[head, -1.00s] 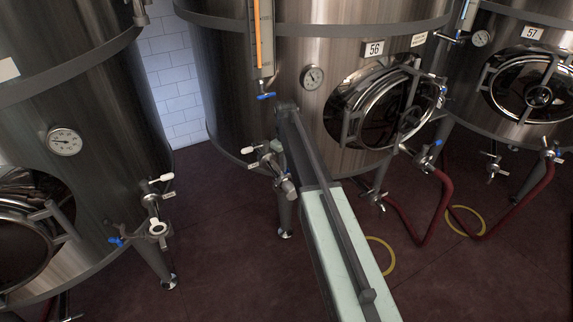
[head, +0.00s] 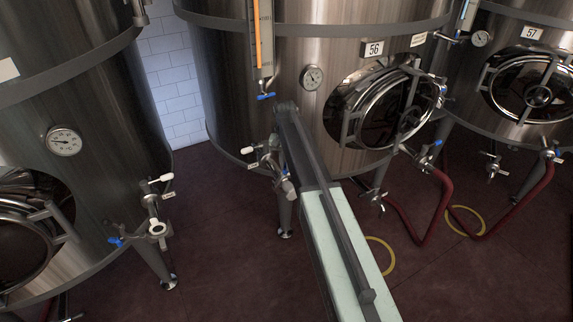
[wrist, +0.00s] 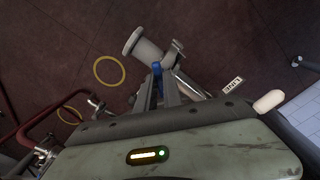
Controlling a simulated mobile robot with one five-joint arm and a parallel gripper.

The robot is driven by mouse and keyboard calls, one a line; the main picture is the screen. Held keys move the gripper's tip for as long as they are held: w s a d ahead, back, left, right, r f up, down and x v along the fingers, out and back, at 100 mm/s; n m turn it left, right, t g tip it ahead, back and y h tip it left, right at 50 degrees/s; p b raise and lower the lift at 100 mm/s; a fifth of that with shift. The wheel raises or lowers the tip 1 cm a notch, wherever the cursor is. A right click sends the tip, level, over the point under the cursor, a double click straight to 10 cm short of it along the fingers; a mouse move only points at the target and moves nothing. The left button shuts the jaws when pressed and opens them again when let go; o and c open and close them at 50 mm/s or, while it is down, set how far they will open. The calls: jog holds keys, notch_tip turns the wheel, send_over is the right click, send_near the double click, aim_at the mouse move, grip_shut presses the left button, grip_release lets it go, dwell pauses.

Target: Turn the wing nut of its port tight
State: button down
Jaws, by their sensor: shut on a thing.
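The port (wrist: 147,47) is a metal pipe fitting with a wide round open end, low on tank 56 (head: 230,75). It also shows in the head view (head: 268,158), partly behind my arm. In the wrist view a small blue piece, which looks like the wing nut (wrist: 157,68), sits beside the fitting, between my fingertips. My gripper (wrist: 158,80) is shut on it. How tight the nut is cannot be told.
A white-tipped lever (wrist: 269,101) and a small tag (wrist: 232,86) are right of the fitting in the wrist view. Red hoses (head: 438,212) and a yellow ring (head: 381,256) lie to the right. Another tank (head: 75,110) with a similar port (head: 155,212) stands left. Dark floor is free between.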

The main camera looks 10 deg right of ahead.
jog(key=m, duration=0.4)
jog(key=shift+w+m, duration=0.15)
jog(key=shift+m, duration=0.15)
jog(key=m, duration=0.4)
jog(key=shift+m, duration=0.4)
jog(key=c, duration=1.5)
grip_release()
